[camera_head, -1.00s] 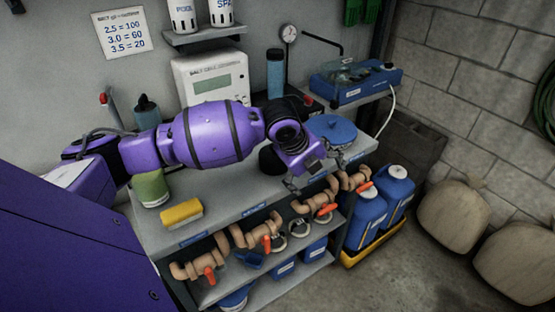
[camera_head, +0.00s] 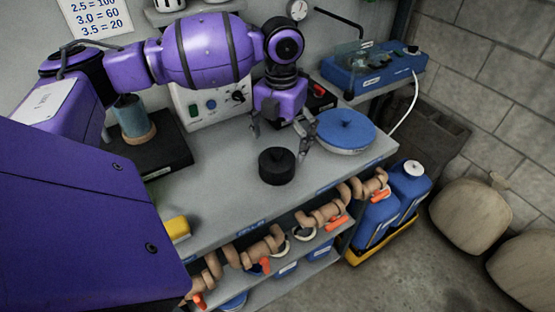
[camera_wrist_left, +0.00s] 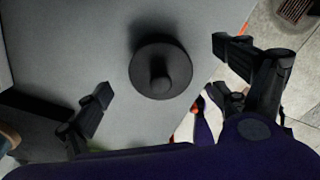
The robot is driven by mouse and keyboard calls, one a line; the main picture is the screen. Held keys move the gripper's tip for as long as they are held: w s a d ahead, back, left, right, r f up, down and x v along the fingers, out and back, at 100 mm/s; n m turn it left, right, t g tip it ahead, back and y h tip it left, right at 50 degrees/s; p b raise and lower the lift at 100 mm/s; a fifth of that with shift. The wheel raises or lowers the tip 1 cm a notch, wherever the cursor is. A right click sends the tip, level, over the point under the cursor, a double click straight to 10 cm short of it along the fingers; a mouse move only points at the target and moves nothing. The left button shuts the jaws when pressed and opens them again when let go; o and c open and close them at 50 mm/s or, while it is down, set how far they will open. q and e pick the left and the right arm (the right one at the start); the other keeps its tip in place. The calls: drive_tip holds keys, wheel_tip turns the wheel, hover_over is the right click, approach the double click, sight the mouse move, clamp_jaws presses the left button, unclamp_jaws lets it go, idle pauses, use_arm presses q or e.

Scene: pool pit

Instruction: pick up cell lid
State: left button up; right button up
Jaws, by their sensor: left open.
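The cell lid appears to be the black round lid with a knob on top (camera_head: 277,166), lying flat on the grey bench top. It also shows in the left wrist view (camera_wrist_left: 159,70), between the two fingers but farther away than they are. My left gripper (camera_head: 279,141) is open and empty, pointing down just behind and above the lid, with a finger to each side. Its spread fingers also frame the left wrist view (camera_wrist_left: 162,72). No contact with the lid shows.
A blue-lidded round pan (camera_head: 346,130) stands close to the right finger. A blue device (camera_head: 372,72) is at the back right, and a white control box (camera_head: 213,103) is behind the arm. A yellow sponge (camera_head: 177,228) lies front left. Pipes with orange-handled valves line the front below the bench.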

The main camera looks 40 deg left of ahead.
sight(278, 158)
use_arm(q)
drive_tip(key=f, duration=0.2)
drive_tip(key=s+f, duration=0.1)
drive_tip(key=f, duration=0.1)
drive_tip(key=shift+a+f, duration=0.1)
drive_tip(key=shift+f, duration=0.65)
drive_tip(key=c, duration=1.1)
drive_tip(key=shift+c, duration=0.6)
use_arm(e)
drive_tip(key=shift+w+a+r, duration=0.15)
drive_tip(key=shift+w+r, duration=0.1)
drive_tip(key=shift+w, duration=0.1)
